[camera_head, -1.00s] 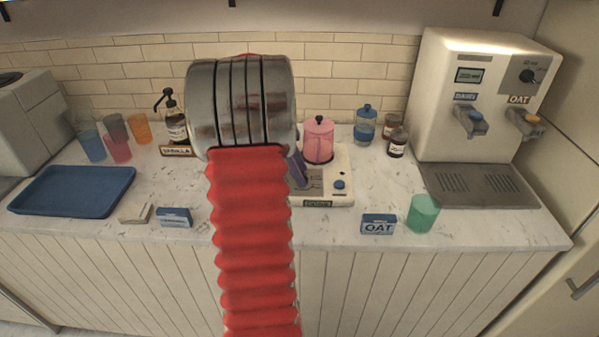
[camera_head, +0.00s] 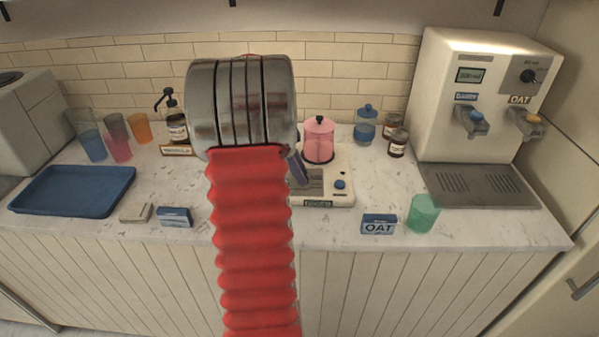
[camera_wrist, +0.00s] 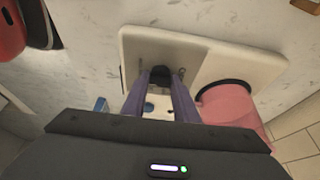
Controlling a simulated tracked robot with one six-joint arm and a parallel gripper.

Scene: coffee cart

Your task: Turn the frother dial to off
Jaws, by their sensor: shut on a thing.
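The frother is a white base (camera_head: 343,163) with a pink jug (camera_head: 319,142) on it, right of my arm. Its blue knob (camera_head: 340,184) shows at the front right of the base. The frother dial (camera_wrist: 160,76) is a small black knob on the grey panel of the base, seen in the wrist view. My gripper (camera_wrist: 161,78) has its purple fingers on either side of the dial and is shut on it. In the head view one finger of my gripper (camera_head: 299,170) shows over the grey panel, and the dial is hidden. Its pointer direction cannot be read.
The pink jug (camera_wrist: 232,105) stands close beside my fingers. An OAT box (camera_head: 378,225) and a green cup (camera_head: 423,213) are at the counter's front right. A blue tray (camera_head: 72,191) lies at the left. The milk dispenser (camera_head: 486,95) stands at the right.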

